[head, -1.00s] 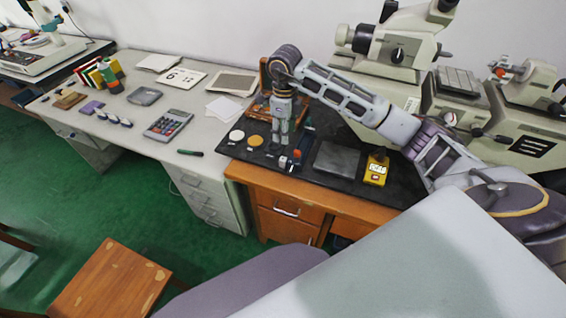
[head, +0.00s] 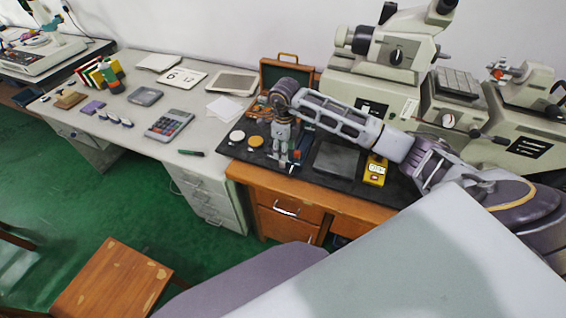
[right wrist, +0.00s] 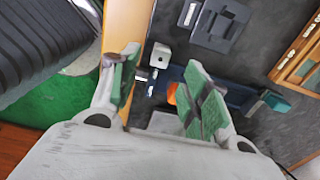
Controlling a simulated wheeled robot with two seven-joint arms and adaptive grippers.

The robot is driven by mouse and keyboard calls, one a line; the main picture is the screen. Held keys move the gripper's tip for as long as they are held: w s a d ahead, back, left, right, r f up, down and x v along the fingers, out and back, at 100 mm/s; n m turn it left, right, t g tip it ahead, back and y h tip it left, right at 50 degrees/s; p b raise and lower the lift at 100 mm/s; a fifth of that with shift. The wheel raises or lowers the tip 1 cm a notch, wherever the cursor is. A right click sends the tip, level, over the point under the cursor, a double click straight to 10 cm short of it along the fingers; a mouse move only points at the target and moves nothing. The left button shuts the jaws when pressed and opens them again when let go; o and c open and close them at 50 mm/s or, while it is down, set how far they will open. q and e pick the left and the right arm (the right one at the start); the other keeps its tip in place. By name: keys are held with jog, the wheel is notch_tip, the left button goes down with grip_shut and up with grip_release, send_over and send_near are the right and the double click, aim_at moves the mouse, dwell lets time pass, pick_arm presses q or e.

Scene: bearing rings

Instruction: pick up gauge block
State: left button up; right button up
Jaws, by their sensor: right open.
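My right gripper (head: 283,160) points down over the black mat (head: 232,150) on the wooden desk. In the right wrist view its two green-padded fingers (right wrist: 162,60) stand apart, with nothing held. A pale grey cube-like block (right wrist: 160,54) and a smaller metallic piece (right wrist: 142,75) lie on the dark surface between and beyond the fingers. I cannot tell for certain which is the gauge block. A blue bar (right wrist: 240,93) and an orange part (right wrist: 171,94) lie beside and partly behind the right-hand finger. My left gripper is not in view.
A yellow meter (head: 375,172) and a dark grey plate (head: 336,160) lie right of the gripper. White (head: 237,136) and orange (head: 256,141) discs lie left. An open wooden case (head: 284,72) stands behind. A large measuring microscope (head: 385,65) stands at the back right.

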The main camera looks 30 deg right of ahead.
aim_at(283, 163)
jog(key=shift+f, duration=0.1)
jog(key=shift+w+a+f+p, duration=0.15)
jog(key=shift+f+p, duration=0.55)
jog(key=shift+f, duration=1.8)
jog(key=shift+c, duration=0.4)
grip_shut()
